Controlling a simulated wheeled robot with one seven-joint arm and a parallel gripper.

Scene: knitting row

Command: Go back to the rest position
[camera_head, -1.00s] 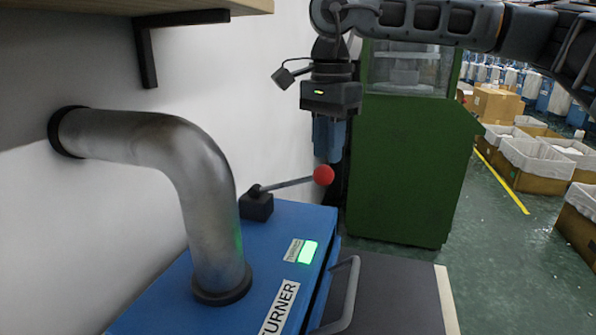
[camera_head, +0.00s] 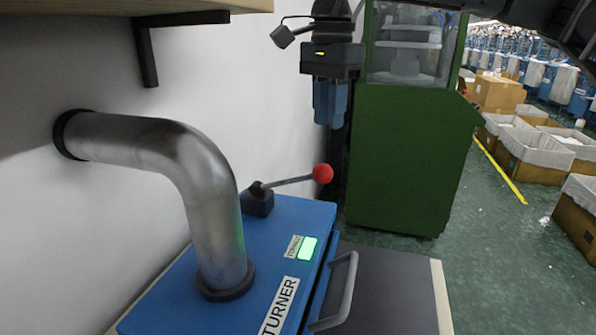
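My gripper (camera_head: 330,118) hangs pointing down at the upper middle of the head view, in front of the white wall and left of the green machine. Its blue fingers look close together with nothing seen between them, but the gap cannot be made out. Below it, apart from it, is a lever with a red ball knob (camera_head: 322,173) on a black base. The lever stands on the blue turner machine (camera_head: 180,305), which has a lit green indicator (camera_head: 308,248).
A thick metal pipe (camera_head: 205,180) bends from the wall to the machine top. A shelf (camera_head: 110,6) with a bracket juts out upper left. The green machine (camera_head: 405,165) stands behind. Lined boxes (camera_head: 535,170) sit on the floor at right. A grey handle (camera_head: 347,295) curves at the front.

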